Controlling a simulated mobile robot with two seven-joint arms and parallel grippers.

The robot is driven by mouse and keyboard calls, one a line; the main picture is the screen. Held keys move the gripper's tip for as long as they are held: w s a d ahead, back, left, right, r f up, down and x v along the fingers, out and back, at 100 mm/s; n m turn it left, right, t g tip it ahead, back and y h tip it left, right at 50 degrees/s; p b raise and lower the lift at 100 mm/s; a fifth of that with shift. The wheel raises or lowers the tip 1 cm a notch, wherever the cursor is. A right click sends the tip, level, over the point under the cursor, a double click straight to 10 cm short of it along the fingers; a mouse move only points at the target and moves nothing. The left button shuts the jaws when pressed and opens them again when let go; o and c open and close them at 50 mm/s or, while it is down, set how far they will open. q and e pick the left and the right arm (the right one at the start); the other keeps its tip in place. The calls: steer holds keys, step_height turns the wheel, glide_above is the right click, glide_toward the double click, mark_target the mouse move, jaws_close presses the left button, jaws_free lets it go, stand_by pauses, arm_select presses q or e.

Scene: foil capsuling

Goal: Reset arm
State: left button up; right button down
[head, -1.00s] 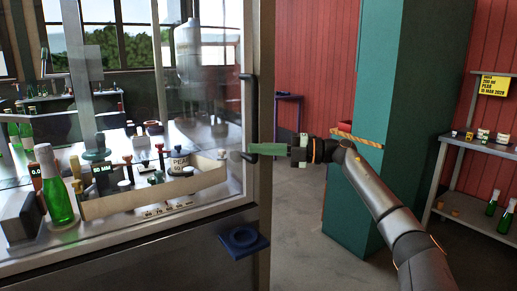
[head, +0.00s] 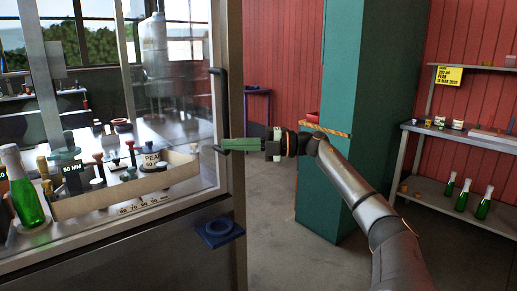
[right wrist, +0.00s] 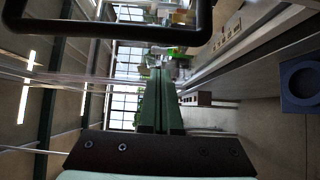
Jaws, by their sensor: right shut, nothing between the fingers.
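My right gripper (head: 222,148) reaches in from the right in the head view. Its green fingers are shut and hold nothing. The fingertips are at the black door handle (head: 220,100) on the frame of the glass cabinet, near its lower end; I cannot tell whether they touch it. In the right wrist view the closed fingers (right wrist: 160,75) point at the cabinet, with the handle (right wrist: 110,35) crossing the top of the picture. My left gripper is not in view.
Behind the glass, a wooden tray (head: 120,198) holds stoppers and jars beside a green bottle (head: 27,195). A blue ring holder (head: 217,233) juts from the cabinet front. A green pillar (head: 375,80) and a shelf (head: 470,138) with bottles stand right. Floor between is clear.

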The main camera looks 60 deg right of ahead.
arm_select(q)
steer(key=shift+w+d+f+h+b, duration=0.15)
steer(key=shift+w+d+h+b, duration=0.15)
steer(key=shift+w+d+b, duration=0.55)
arm_select(e)
steer(key=v, duration=0.6)
steer(key=shift+s+d, duration=0.25)
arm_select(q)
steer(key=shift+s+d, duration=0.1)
